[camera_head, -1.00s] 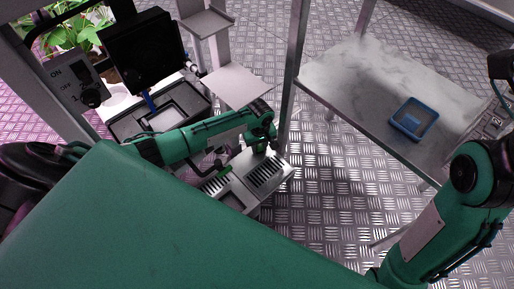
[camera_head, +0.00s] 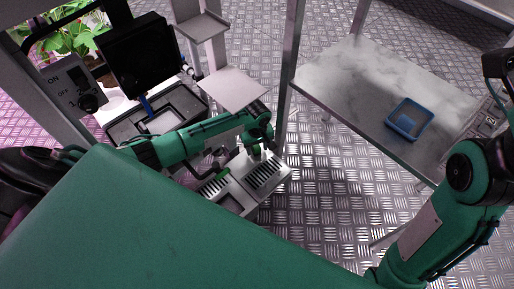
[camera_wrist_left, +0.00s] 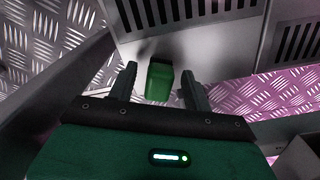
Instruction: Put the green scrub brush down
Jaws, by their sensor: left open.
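My left gripper (camera_head: 256,152) is open over the metal slotted tray (camera_head: 240,190) in the head view. In the left wrist view the green scrub brush (camera_wrist_left: 159,82) shows as a green block with a dark top. It is between the two spread fingers of my left gripper (camera_wrist_left: 158,90), with a gap visible on at least the left side. The brush appears to be at the tray's plain grey part (camera_wrist_left: 195,48), beside the slots. Its underside is hidden, so contact with the tray is hard to tell.
A blue bin (camera_head: 409,120) stands on the marbled table (camera_head: 350,75) at right. A dark monitor (camera_head: 143,55), a switch box (camera_head: 75,88) and a grey basin (camera_head: 178,108) are at left. A metal post (camera_head: 288,75) rises close to my left gripper. A small green item (camera_head: 222,173) lies by the tray.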

